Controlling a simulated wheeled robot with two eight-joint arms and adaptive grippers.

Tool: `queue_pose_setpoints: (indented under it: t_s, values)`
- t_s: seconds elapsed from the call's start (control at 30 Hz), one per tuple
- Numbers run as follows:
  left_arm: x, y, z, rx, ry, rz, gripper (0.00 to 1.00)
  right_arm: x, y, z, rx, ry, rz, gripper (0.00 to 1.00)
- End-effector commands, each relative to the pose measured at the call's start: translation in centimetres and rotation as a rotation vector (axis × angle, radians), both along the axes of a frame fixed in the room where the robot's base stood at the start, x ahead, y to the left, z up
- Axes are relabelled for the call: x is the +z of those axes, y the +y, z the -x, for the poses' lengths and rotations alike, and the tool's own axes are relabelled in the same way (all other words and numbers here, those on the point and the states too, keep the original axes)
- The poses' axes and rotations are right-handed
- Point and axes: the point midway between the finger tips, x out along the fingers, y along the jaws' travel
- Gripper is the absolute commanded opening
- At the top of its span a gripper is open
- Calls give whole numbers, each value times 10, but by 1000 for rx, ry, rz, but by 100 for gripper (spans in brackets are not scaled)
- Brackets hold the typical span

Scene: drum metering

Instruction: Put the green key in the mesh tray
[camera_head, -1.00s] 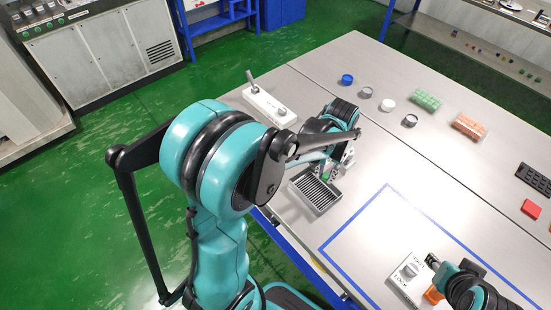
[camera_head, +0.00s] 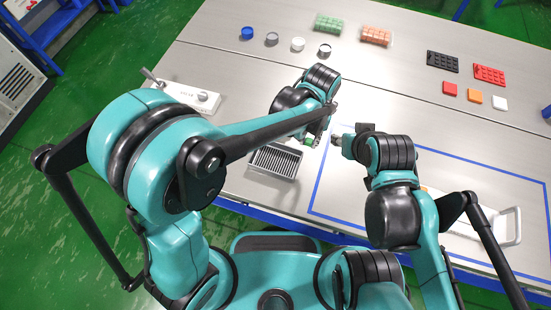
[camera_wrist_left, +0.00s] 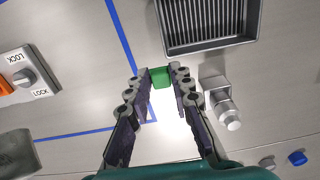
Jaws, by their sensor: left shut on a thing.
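The green key (camera_wrist_left: 160,77) is between the fingertips of my left gripper (camera_wrist_left: 160,84), which is shut on it. In the head view a little green of the key (camera_head: 308,141) shows at my left gripper (camera_head: 314,138). The mesh tray (camera_head: 251,168) is a dark ribbed tray with a grey rim, just left of and nearer than the gripper. In the left wrist view the tray (camera_wrist_left: 168,46) lies beyond the fingertips, and the key is outside its rim. My right gripper (camera_head: 336,140) is close to the right of the left one; its fingers are too small to judge.
A box marked LOCK with a knob (camera_wrist_left: 25,77) is at the left of the wrist view. A grey metal fixture (camera_wrist_left: 222,100) stands right of the fingers. A white lever box (camera_head: 185,95) is at the table's left. Blue tape (camera_head: 318,185) outlines an area right of the tray.

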Motion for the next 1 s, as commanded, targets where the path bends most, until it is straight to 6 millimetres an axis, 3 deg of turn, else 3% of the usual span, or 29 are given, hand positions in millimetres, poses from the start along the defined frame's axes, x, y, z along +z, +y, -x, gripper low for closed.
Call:
queue_pose_setpoints:
  t_s: [0.2, 0.4, 0.63, 0.87, 1.0]
  values:
    - [-35, 54, 8, 6, 0, 0, 11, -18, 0, 0, 0, 0, 0, 39]
    - [-56, 90, 14, 4, 0, 0, 11, -28, 0, 0, 0, 0, 0, 39]
    - [-67, 100, 16, 1, 0, 0, 11, -33, 0, 0, 0, 0, 0, 39]
    - [-101, 100, 16, 1, 0, 0, 11, -49, 0, 0, 0, 0, 0, 39]
    - [-101, 100, 16, 1, 0, 0, 11, -48, 0, 0, 0, 0, 0, 39]
